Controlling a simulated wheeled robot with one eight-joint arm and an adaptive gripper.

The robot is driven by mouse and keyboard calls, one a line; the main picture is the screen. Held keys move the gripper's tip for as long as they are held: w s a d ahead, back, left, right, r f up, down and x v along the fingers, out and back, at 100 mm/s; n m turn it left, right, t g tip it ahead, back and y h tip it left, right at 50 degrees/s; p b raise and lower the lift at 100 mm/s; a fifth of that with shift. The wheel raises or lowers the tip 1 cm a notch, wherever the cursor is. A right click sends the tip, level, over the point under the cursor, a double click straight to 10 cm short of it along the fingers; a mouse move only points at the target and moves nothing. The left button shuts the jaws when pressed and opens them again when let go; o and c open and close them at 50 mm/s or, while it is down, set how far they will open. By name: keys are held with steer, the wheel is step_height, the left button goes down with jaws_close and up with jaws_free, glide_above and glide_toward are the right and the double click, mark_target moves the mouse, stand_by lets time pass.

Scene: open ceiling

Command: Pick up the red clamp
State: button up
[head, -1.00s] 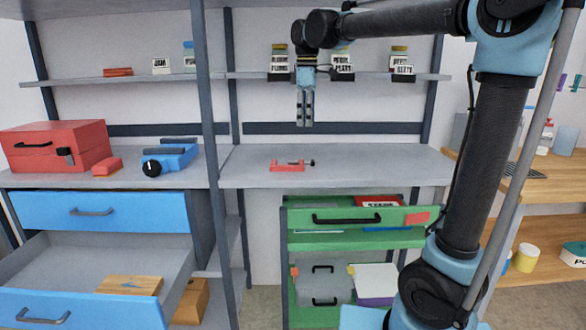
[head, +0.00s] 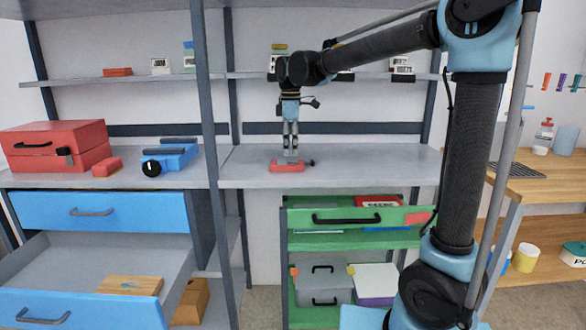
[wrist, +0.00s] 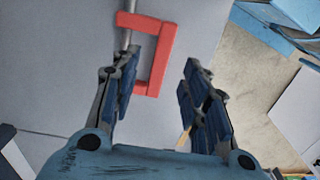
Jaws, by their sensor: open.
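The red clamp (head: 288,168) lies on the grey bench shelf (head: 370,165) in the head view. It also shows in the wrist view (wrist: 157,60), as a red C-shaped frame with a grey screw bar along its left side. My gripper (head: 290,158) is just above the clamp in the head view, pointing down. In the wrist view my gripper (wrist: 160,82) has its two fingers apart. The clamp's lower end reaches between the fingertips, closer to the left finger. Contact with the clamp cannot be told.
A red toolbox (head: 55,148) and a blue tool (head: 168,158) sit on the bench further left. A dark upright post (head: 212,120) stands left of my gripper. An open green drawer (head: 345,217) is below the bench.

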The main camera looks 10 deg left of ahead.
mark_target(290, 162)
steer(key=shift+f, duration=3.15)
jaws_close()
